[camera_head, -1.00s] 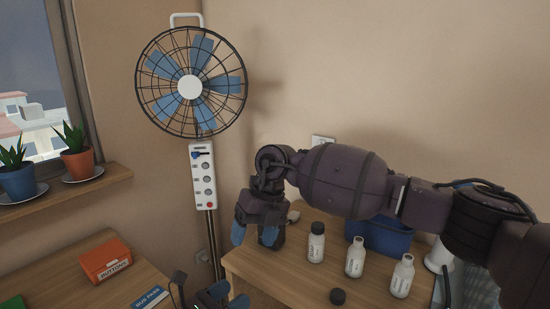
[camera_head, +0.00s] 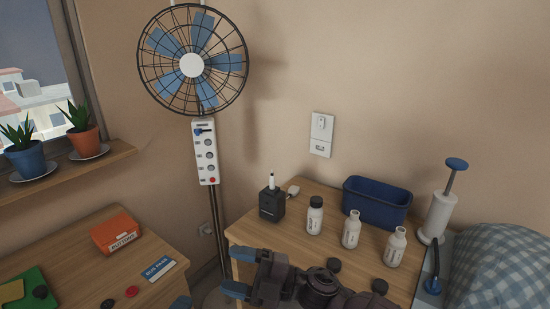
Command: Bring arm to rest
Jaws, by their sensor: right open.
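My right arm lies low across the bottom middle of the view. My right gripper (camera_head: 240,272) points left, its two blue-tipped fingers spread apart with nothing between them. It is at the front left edge of the small wooden table (camera_head: 240,233); whether it touches the table I cannot tell. A small blue tip at the bottom edge (camera_head: 181,302) looks like part of my left gripper; the rest of it is out of frame.
A fan (camera_head: 191,65) stands behind. A desk (camera_head: 75,262) with an orange box (camera_head: 117,233) is left.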

